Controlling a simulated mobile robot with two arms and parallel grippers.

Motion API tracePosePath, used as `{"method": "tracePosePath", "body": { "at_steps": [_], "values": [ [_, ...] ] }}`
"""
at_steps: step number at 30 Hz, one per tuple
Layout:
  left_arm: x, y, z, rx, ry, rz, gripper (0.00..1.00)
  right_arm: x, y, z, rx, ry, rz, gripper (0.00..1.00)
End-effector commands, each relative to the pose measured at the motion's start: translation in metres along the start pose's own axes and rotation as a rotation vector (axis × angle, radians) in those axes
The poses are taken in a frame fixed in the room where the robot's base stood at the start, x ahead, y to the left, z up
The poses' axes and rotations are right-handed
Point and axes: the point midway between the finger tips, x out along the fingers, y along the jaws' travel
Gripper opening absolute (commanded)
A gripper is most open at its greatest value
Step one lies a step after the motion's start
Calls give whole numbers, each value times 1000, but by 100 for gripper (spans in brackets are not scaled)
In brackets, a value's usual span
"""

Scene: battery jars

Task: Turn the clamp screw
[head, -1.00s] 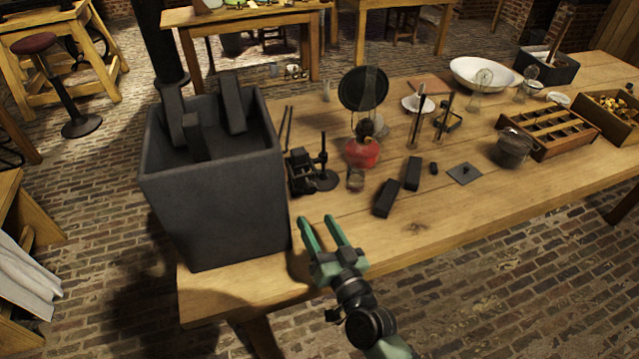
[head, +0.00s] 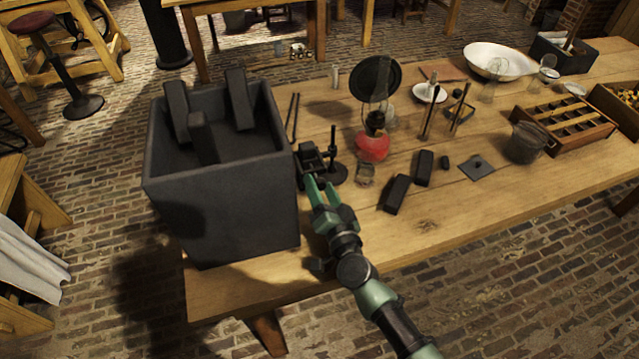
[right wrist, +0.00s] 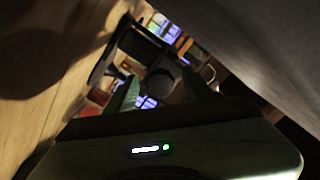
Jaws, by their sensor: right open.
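A small black clamp device (head: 310,158) stands on the table beside the big grey jar, next to a black upright rod on a round base (head: 336,172). Which part of it is the clamp screw is too small to tell. My right gripper (head: 319,184) has its green fingers at the near side of the device, and they overlap its lower part in the head view. Whether they touch it I cannot tell. In the right wrist view, dark parts of the device (right wrist: 140,45) show just beyond the open fingers (right wrist: 160,92). My left gripper is not in view.
The tall grey jar (head: 225,215) with dark plates in it stands close on the left. A red lamp (head: 373,146), a small glass (head: 365,174) and black blocks (head: 397,193) lie to the right. The table's front right stretch is clear.

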Motion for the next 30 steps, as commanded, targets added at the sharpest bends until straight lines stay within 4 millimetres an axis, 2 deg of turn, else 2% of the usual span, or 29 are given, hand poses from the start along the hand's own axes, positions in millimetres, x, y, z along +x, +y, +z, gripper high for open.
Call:
{"method": "tracePosePath", "body": {
  "at_steps": [4,12,14,18,30],
  "values": [
    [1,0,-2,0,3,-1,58,11,0,0,-1,1,0,53],
    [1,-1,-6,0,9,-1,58,13,0,0,-1,1,0,53],
    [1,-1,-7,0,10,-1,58,13,0,0,-1,1,0,39],
    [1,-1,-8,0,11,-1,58,13,0,0,-1,0,0,0],
    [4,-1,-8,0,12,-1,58,12,0,0,136,1,1,0]
  ]
}}
